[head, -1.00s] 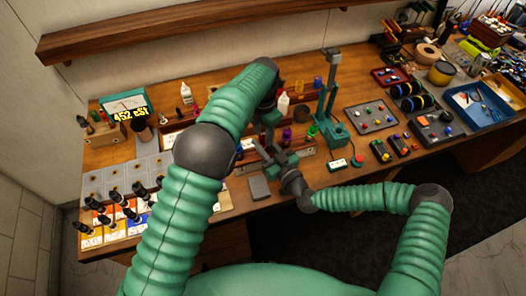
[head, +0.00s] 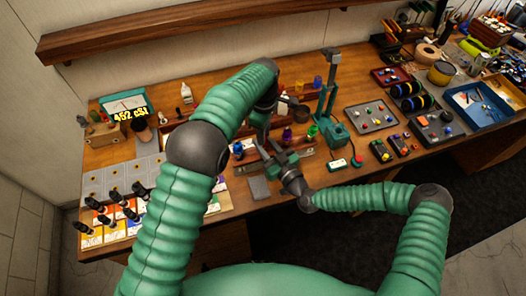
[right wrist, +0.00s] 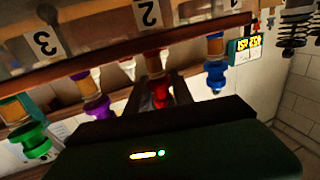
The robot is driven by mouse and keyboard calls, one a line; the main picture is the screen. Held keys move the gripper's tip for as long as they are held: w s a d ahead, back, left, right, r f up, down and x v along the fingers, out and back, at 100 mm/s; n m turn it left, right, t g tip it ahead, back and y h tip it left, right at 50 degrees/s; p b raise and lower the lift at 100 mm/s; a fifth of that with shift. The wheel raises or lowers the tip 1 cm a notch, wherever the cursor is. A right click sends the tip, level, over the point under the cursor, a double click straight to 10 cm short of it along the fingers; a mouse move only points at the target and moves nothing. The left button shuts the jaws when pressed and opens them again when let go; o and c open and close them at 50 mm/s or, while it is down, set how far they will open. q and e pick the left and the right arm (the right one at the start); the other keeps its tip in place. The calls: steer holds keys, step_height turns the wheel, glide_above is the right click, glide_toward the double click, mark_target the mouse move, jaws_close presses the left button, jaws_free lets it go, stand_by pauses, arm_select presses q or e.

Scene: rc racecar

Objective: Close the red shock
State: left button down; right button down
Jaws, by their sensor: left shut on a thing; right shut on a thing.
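The red shock (right wrist: 158,92) stands in the rack between the purple shock (right wrist: 92,97) and the blue shock (right wrist: 215,75) in the right wrist view. My right gripper (right wrist: 160,92) is shut on its lower red part. In the head view my right gripper (head: 272,158) is at the front of the rack, and the red shock is hard to make out there. My left gripper (head: 262,130) is above and behind it, pointing down at the rack. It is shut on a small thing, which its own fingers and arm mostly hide.
The green shock (right wrist: 32,140) hangs at the left in the right wrist view. A display box (head: 125,108) and small black bottles (head: 95,203) are left.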

arm_select(q)
steer(key=m, duration=0.6)
steer(key=shift+w+a+m, duration=0.15)
steer(key=shift+m, duration=0.25)
steer(key=m, duration=0.3)
steer(key=shift+m, duration=0.3)
steer(key=m, duration=0.6)
steer(key=shift+w+m, duration=0.1)
steer(key=shift+m, duration=0.2)
arm_select(e)
steer(key=shift+s, duration=0.1)
arm_select(q)
steer(key=m, duration=0.3)
steer(key=shift+m, duration=0.3)
arm_select(e)
steer(key=shift+a, duration=0.1)
arm_select(q)
steer(key=m, duration=1.8)
arm_select(e)
steer(key=shift+a, duration=0.1)
arm_select(q)
steer(key=c, duration=1.5)
jaws_free()
steer(key=shift+d, duration=0.2)
steer(key=o, duration=0.4)
steer(key=shift+f, duration=0.1)
